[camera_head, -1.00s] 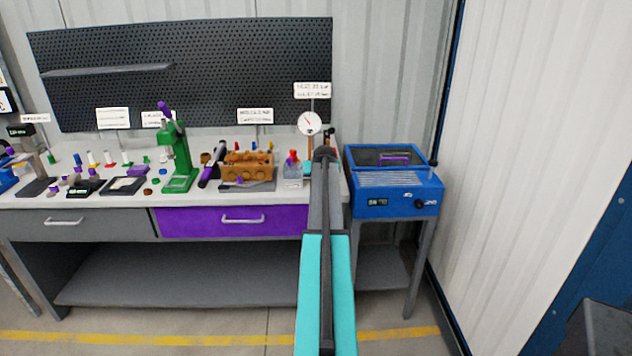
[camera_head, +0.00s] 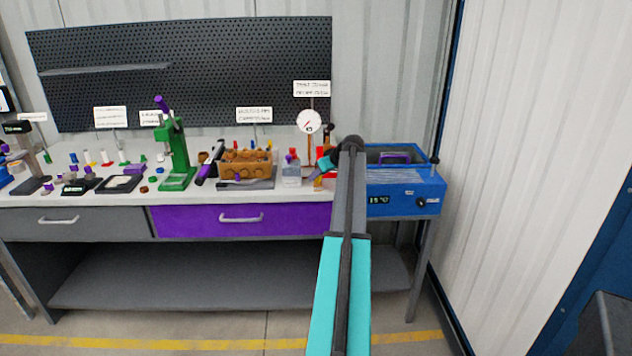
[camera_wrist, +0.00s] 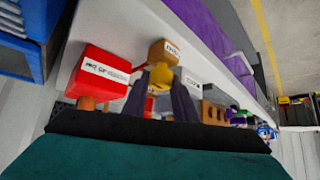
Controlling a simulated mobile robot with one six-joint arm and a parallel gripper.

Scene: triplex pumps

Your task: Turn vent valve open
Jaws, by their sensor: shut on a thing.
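In the wrist view, my gripper (camera_wrist: 160,85) has its two dark fingers on either side of a small yellow handle (camera_wrist: 162,74). It is shut on this handle, which looks like the vent valve's. An orange-brown block with a white label (camera_wrist: 161,50) sits just beyond it. In the head view, my gripper (camera_head: 322,171) is at the right end of the bench, below a round dial gauge (camera_head: 309,121). My arm hides part of this area. The handle's turn angle is hard to tell.
A red block with a white label (camera_wrist: 104,75) stands close left of my fingers in the wrist view. A white labelled block (camera_wrist: 191,76) is close right.

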